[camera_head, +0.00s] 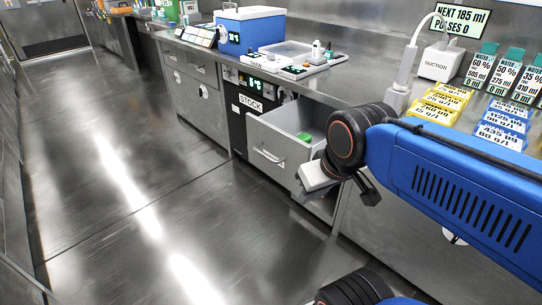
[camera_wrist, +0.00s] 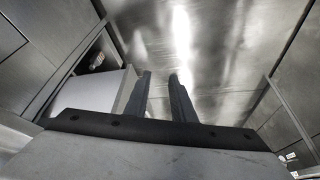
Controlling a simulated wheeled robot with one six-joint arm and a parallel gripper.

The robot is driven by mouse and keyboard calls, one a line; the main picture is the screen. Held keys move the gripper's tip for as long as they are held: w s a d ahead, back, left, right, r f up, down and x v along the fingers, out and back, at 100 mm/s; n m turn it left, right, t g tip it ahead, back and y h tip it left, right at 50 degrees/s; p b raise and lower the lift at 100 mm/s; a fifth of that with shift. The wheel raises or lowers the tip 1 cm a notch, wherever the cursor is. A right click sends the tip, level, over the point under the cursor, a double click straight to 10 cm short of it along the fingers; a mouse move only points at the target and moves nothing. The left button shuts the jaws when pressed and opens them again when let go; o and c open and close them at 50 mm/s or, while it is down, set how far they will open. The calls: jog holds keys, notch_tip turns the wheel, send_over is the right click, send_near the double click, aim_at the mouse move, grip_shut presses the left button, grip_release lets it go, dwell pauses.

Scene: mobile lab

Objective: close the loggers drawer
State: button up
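A grey drawer (camera_head: 268,151) with a bar handle stands pulled out from the bench front, below the counter. A green item (camera_head: 304,137) lies inside it. I can read no "loggers" label on it. My gripper (camera_wrist: 162,88) shows two dark fingers standing apart with nothing between them. In the head view my wrist and gripper are at the right side of the drawer, partly in front of it; I cannot tell whether they touch. In the wrist view a pale box shape, likely the drawer (camera_wrist: 100,91), is left of the fingers.
A dark unit labelled STOCK (camera_head: 251,103) is left of the drawer. The counter above holds a blue and white cooler (camera_head: 251,30), a white tray, a suction device (camera_head: 437,65) and yellow and blue labelled racks. The metal floor (camera_head: 120,190) in front is clear.

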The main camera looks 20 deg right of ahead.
grip_shut()
jog(key=n+t+h, duration=0.1)
jog(key=n+h, duration=1.6)
jog(key=n, duration=0.5)
send_near(267, 136)
jog(key=x, duration=0.6)
jog(key=shift+w+d, duration=0.1)
jog(key=shift+d, duration=0.1)
